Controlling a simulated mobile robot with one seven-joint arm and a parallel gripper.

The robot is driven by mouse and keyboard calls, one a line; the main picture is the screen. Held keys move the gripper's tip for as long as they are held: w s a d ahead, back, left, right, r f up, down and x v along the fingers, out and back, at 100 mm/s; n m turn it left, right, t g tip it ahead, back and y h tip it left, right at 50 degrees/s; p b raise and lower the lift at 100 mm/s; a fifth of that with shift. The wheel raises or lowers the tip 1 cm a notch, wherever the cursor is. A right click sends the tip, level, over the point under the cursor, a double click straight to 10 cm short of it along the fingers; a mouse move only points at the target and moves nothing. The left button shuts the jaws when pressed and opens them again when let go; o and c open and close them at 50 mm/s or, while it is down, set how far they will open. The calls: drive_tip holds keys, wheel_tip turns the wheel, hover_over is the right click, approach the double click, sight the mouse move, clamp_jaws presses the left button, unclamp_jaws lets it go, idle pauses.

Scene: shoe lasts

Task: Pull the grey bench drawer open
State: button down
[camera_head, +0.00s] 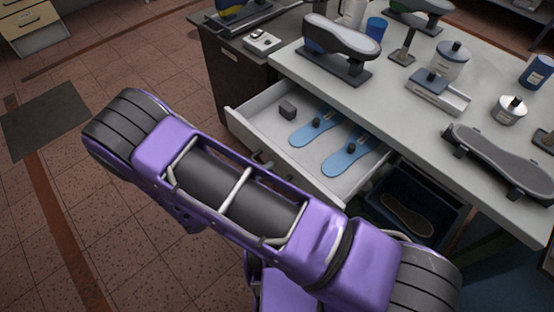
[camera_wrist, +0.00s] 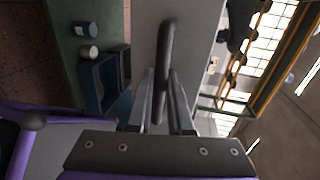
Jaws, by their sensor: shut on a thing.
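The grey bench drawer (camera_head: 247,134) is pulled out from under the bench top in the head view. A small dark block (camera_head: 287,108) and two blue insoles (camera_head: 311,127) with dark knobs lie in it. In the wrist view the drawer front (camera_wrist: 197,48) is close, with its dark bar handle (camera_wrist: 167,45) between my fingers. My gripper (camera_wrist: 163,98) is shut on the handle. In the head view my purple arm hides the gripper and part of the drawer front.
The bench top (camera_head: 388,108) carries shoe lasts on stands (camera_head: 341,40), tins and a blue cup (camera_head: 376,29). A dark blue bin (camera_head: 375,205) with an insole stands below the drawer at right.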

drive_tip(key=shift+v, duration=0.75)
drive_tip(key=shift+f, duration=0.15)
drive_tip(key=c, duration=0.8)
unclamp_jaws()
drive_tip(key=shift+c, duration=0.2)
drive_tip(key=shift+a, duration=0.1)
drive_tip(key=v, duration=1.7)
drive_tip(key=shift+s+b, duration=0.15)
drive_tip(key=shift+b, duration=0.2)
